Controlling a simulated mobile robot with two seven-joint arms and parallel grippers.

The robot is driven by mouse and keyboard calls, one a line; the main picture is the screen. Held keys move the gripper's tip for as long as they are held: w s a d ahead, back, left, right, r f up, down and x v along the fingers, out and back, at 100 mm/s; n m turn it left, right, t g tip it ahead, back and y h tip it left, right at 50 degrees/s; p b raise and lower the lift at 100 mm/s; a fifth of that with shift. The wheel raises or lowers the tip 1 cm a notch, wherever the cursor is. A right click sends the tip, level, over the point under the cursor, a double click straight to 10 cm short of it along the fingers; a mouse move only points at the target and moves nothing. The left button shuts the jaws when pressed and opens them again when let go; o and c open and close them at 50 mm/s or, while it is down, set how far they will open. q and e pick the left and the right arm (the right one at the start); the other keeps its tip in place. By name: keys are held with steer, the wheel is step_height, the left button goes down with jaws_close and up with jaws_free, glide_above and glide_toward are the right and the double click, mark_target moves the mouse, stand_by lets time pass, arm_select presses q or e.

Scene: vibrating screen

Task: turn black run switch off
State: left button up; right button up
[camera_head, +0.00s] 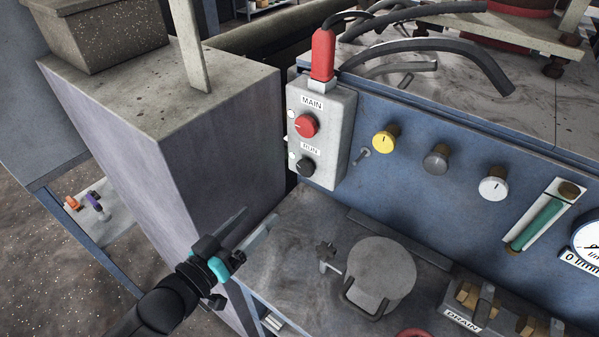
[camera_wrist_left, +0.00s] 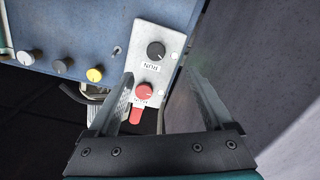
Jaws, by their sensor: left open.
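The black run switch (camera_head: 306,167) is a round knob low on a light grey switch box (camera_head: 337,130), under the RUN label. It also shows in the left wrist view (camera_wrist_left: 156,51). The red main switch (camera_head: 305,125) sits above it on the same box, and it shows in the left wrist view (camera_wrist_left: 144,91). My left gripper (camera_head: 252,228) is below and left of the box, apart from it. Its fingers are open and empty, and both show in the left wrist view (camera_wrist_left: 172,105). My right gripper is not in view.
Yellow (camera_head: 383,141), grey (camera_head: 436,160) and white (camera_head: 493,187) knobs line the blue panel right of the box. A tall grey block (camera_head: 170,130) stands close on the left. A round lid with a handle (camera_head: 382,268) lies on the bench below.

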arm_select(q)
steer(key=b, duration=0.2)
glide_toward(303, 170)
steer(key=shift+h, duration=0.4)
steer(key=x, duration=0.8)
steer(key=shift+w+d+f, duration=0.1)
steer(key=shift+w+f, duration=0.15)
steer(key=shift+w, duration=0.2)
steer(key=shift+c, duration=0.2)
jaws_close()
